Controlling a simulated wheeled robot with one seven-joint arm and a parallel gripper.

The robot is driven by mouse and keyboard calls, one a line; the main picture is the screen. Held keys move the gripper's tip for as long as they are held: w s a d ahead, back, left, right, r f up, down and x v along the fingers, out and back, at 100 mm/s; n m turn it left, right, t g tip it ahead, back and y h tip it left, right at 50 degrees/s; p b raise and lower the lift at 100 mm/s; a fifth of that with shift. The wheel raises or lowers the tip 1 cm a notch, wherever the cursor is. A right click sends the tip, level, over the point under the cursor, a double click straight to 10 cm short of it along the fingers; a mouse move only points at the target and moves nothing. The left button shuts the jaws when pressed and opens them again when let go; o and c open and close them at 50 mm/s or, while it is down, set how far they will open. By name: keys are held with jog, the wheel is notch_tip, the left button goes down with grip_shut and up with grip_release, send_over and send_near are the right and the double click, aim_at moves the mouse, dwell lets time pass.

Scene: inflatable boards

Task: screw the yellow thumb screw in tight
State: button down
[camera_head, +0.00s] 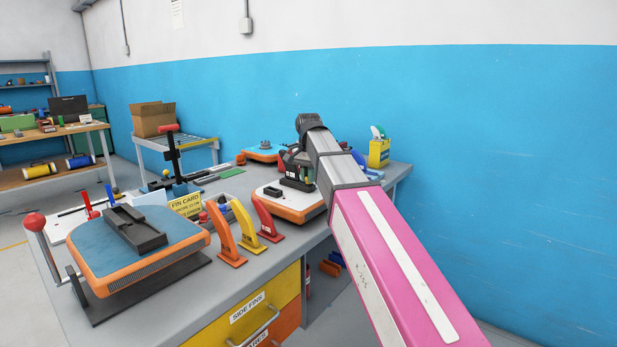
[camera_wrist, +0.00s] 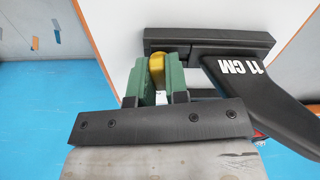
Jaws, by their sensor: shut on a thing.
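The yellow thumb screw (camera_wrist: 157,66) shows in the wrist view between the green pads of my gripper (camera_wrist: 155,82), which is shut on it. The screw sits at the side of a black fin box (camera_wrist: 190,40) on a white board (camera_wrist: 120,20) with an orange edge. A black fin (camera_wrist: 262,76) marked "11 CM" stands beside my gripper, reaching to the right. In the head view my gripper (camera_head: 295,163) is over the white and orange board (camera_head: 292,207) on the bench; the screw is hidden there. The screw's lower part and its depth cannot be seen.
Red, yellow and orange fins (camera_head: 245,228) stand on the bench left of the board. A blue-topped board (camera_head: 110,240) lies nearer on a stand. A yellow container (camera_head: 378,153) stands at the back right, against the blue wall (camera_head: 500,130).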

jog(key=shift+m, duration=0.4)
jog(key=shift+m, duration=1.7)
jog(key=m, duration=0.3)
jog(key=shift+m, duration=0.3)
jog(key=shift+m, duration=0.9)
jog(key=shift+w+m, duration=0.1)
jog(key=shift+m, duration=0.6)
